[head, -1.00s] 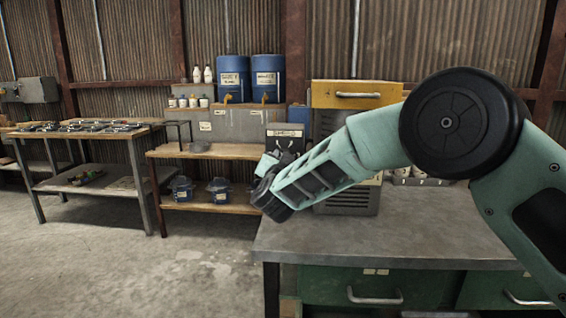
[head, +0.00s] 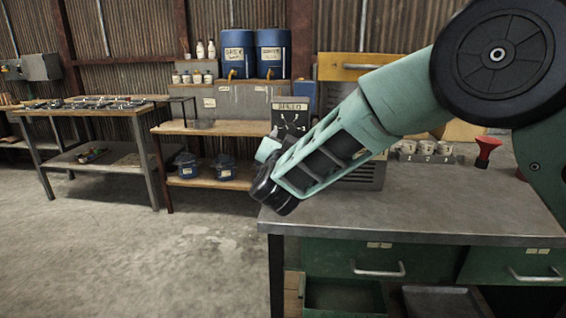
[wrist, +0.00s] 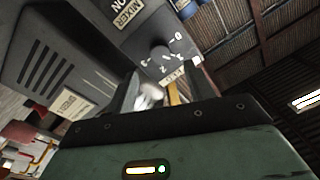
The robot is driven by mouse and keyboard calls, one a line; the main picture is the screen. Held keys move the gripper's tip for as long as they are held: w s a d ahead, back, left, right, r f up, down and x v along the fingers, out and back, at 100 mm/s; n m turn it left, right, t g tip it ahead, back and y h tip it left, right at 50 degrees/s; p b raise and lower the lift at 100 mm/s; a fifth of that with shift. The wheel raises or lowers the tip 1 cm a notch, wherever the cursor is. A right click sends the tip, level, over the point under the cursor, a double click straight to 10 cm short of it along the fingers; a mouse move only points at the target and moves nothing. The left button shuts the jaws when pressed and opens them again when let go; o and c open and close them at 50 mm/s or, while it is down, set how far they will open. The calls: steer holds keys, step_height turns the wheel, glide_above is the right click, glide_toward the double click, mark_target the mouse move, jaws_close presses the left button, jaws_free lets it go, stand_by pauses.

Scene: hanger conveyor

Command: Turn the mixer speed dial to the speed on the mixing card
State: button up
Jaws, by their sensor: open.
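The mixer's dark speed panel (head: 291,118) shows in the head view with a SPEED label and pale marks, just beyond my gripper. In the wrist view the grey mixer housing (wrist: 70,50) carries a MIXER label. Its dark round dial knob (wrist: 159,53) sits among white numbers and tick marks. The pointer's setting is too small to tell. My gripper (wrist: 168,84) is open, with its fingers below the knob in the picture and apart from it. In the head view my gripper's end (head: 266,150) is partly hidden by my wrist. I cannot identify a mixing card.
My arm crosses over the grey workbench (head: 420,205), covering part of a yellow-topped cabinet (head: 345,68). Blue drums (head: 238,52) stand on the back shelf. Open floor lies to the left.

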steer(key=s, duration=1.1)
steer(key=shift+f+b, duration=0.3)
steer(key=shift+b, duration=0.1)
steer(key=s+r+n+g+y+p, duration=0.2)
steer(key=s+n+g+y+p, duration=0.6)
steer(key=s+g, duration=0.4)
steer(key=s+d+f+n+g+h+p, duration=0.1)
steer(key=s+d+n+g+h+p, duration=0.3)
steer(key=s+d, duration=1.5)
steer(key=s+g+h, duration=0.1)
steer(key=g+h, duration=0.1)
steer(key=h, duration=0.1)
steer(key=shift+s+d+n+g, duration=0.15)
steer(key=shift+s+n+g, duration=0.15)
steer(key=shift+n, duration=0.1)
